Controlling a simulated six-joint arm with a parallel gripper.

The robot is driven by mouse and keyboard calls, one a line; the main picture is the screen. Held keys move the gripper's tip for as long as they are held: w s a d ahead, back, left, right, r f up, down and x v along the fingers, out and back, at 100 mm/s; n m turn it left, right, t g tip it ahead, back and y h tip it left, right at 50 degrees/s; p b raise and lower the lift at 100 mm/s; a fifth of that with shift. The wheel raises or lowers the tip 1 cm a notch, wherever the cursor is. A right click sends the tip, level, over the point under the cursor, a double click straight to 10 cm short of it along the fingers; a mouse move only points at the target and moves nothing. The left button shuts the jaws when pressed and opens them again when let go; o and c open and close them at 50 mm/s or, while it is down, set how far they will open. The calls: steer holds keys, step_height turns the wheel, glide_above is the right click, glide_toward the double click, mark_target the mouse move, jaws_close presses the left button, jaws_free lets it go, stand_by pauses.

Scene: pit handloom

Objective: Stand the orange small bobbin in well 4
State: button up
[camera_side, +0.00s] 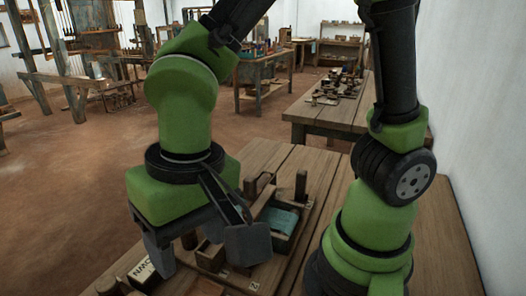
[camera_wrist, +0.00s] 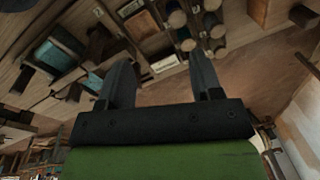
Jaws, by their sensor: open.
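My gripper (camera_side: 204,257) is open over the near part of the wooden bench, with nothing seen between its fingers. In the wrist view my gripper (camera_wrist: 161,66) also shows its two fingers apart. I cannot pick out an orange small bobbin in either view; the colours are dim. Several dark round-ended wooden pieces (camera_wrist: 176,18) stand in a group near the top middle of the wrist view, but I cannot tell whether one is the bobbin. Well 4 is not readable. My gripper hides part of the work in the side view.
A dark box with teal contents (camera_side: 283,221) sits right of my gripper; an upright wooden post (camera_side: 300,186) stands behind it. A block with a lettered pale label (camera_side: 140,271) lies at front left. The bench's back boards (camera_side: 325,167) look clear.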

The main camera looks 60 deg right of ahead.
steer(key=s+d+r+t, duration=0.4)
steer(key=d+r+t, duration=0.2)
steer(key=d+r, duration=0.5)
steer(key=shift+s+d+m+y, duration=0.2)
steer(key=shift+d+m+y, duration=0.15)
steer(key=shift+d, duration=0.85)
